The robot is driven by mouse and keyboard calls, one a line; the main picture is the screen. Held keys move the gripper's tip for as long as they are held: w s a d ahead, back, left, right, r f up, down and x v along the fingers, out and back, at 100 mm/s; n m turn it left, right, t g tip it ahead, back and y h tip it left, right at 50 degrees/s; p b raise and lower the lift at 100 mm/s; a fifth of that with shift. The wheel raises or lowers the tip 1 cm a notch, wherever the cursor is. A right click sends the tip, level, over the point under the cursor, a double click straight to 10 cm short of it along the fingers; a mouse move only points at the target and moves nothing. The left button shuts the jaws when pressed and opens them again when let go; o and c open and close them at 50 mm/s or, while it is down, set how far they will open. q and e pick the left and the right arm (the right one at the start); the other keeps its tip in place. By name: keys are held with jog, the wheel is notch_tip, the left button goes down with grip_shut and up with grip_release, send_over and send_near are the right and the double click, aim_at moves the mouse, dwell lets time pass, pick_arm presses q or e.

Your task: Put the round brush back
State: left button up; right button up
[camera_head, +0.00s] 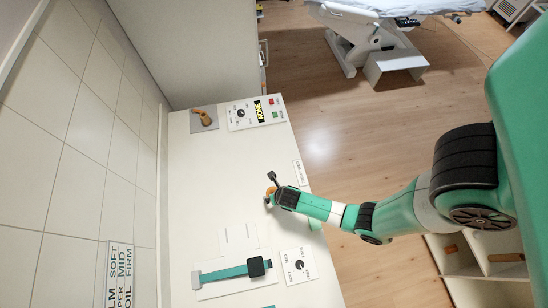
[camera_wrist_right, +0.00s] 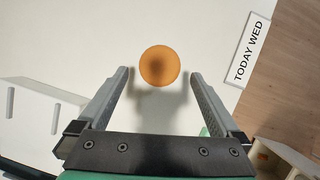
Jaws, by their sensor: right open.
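A round orange thing (camera_wrist_right: 159,65), seen end-on in the right wrist view, is probably the round brush; no bristles show. In the head view only a bit of orange (camera_head: 270,191) shows at the gripper. My right gripper (camera_wrist_right: 160,74) is open. Its fingers stand to either side of the orange thing, with visible gaps, so it is not clasped. In the head view my right gripper (camera_head: 271,188) is over the white counter (camera_head: 205,185) near its right edge. How high the orange thing stands cannot be told. My left gripper is not in view.
A teal strap with a black block (camera_head: 232,271) lies on a white plate at the counter's front. A dial panel (camera_head: 299,266) is beside it. A bronze handle (camera_head: 205,117) and HOME panel (camera_head: 257,112) are at the back. A TODAY WED sign (camera_wrist_right: 249,50) lies near the edge.

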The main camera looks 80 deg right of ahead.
jog(key=shift+p+v, duration=0.55)
jog(key=shift+v, duration=0.65)
jog(key=shift+w, duration=0.1)
